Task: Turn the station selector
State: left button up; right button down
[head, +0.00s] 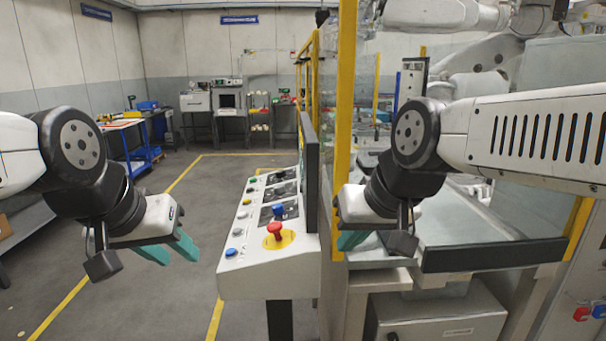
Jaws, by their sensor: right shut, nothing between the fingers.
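A sloped white control panel (262,262) stands in the middle of the head view. A raised blue knob (278,211) on a dark plate may be the station selector; its pointing direction is too small to tell. A red mushroom button (274,230) on a yellow disc sits just in front of it. My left gripper (180,260) is left of the panel, apart from it, with its two teal fingers spread and nothing between them. My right gripper (341,246) is right of the panel, beyond its dark side board, shut and empty, its fingers partly hidden by a yellow post.
A yellow-framed glass guard (343,130) and the dark board (311,180) border the panel's right side. A metal worktable (470,258) lies at right. Several small buttons line the panel's left edge. Floor left of the panel is clear; benches stand far behind.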

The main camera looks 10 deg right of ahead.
aim_at(282, 173)
jog(key=j+z, duration=0.15)
jog(key=j, duration=0.7)
jog(key=k+j+z, duration=0.1)
jog(key=j, duration=0.6)
jog(key=i+j+z, duration=0.1)
jog(key=j, duration=0.35)
jog(key=i+j, duration=0.15)
jog(key=j, duration=0.3)
jog(key=i+j+z, duration=0.15)
jog(key=j, duration=0.3)
jog(key=i+j+z, duration=0.2)
jog(key=i+j, duration=0.35)
jog(key=i+l, duration=0.2)
jog(key=i, duration=0.3)
jog(key=i+l+z, duration=0.1)
jog(key=i, duration=0.35)
jog(key=l, duration=0.1)
